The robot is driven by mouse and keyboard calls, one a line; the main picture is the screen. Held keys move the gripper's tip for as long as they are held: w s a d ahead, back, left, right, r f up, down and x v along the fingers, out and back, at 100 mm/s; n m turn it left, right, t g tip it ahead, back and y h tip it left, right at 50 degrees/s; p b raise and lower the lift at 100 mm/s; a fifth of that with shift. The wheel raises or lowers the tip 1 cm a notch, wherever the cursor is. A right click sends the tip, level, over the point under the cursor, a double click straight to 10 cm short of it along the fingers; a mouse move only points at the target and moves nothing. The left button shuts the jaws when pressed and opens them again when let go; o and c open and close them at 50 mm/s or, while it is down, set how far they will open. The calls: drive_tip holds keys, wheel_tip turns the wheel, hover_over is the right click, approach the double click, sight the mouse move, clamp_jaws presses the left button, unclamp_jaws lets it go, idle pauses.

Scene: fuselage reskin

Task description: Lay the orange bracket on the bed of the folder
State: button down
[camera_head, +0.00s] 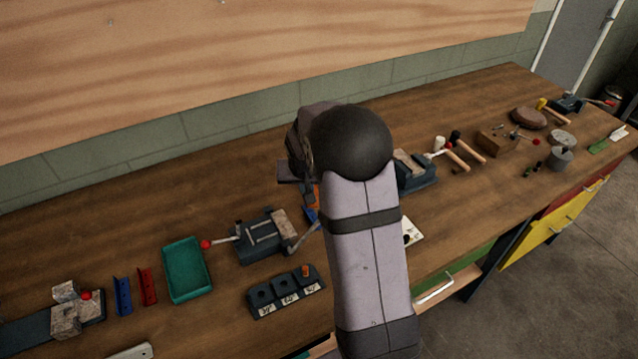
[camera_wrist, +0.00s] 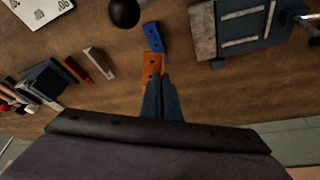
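The orange bracket (camera_wrist: 152,66) lies on the wooden bench, end to end with a blue bracket (camera_wrist: 153,37). In the head view only a sliver of the orange bracket (camera_head: 314,192) shows past my arm. My gripper (camera_wrist: 160,78) points down at the orange bracket, its dark fingers close together and overlapping its near end. I cannot tell whether they grip it. A dark blue bench machine (camera_head: 262,243) with pale bars and a red-ball lever stands left of my arm; it may be the folder. It also shows in the wrist view (camera_wrist: 247,32).
A green tray (camera_head: 187,270), a blue strip (camera_head: 123,296) and a red strip (camera_head: 148,286) lie left of the machine. A dark block with labelled sockets (camera_head: 286,292) stands in front. Another machine (camera_head: 415,172) and mallets (camera_head: 468,149) are to the right.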

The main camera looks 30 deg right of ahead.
drive_tip(key=a+r+m+g+h+p, duration=0.1)
drive_tip(key=a+m+g+p, duration=0.3)
drive_tip(key=a+m, duration=0.8)
drive_tip(key=shift+w+a+r+h+p, duration=0.4)
drive_tip(key=shift+a+h, duration=0.3)
drive_tip(key=shift+a, duration=0.4)
drive_tip(key=shift+b, duration=0.3)
drive_tip(key=shift+f+b, duration=2.4)
drive_tip(key=shift+f, duration=0.4)
drive_tip(key=shift+f+b, duration=0.7)
drive_tip(key=shift+b, duration=0.2)
drive_tip(key=c, duration=1.9)
unclamp_jaws()
drive_tip(key=shift+s+r, duration=0.1)
drive_tip(key=shift+r, duration=0.05)
drive_tip(key=shift+c, duration=0.2)
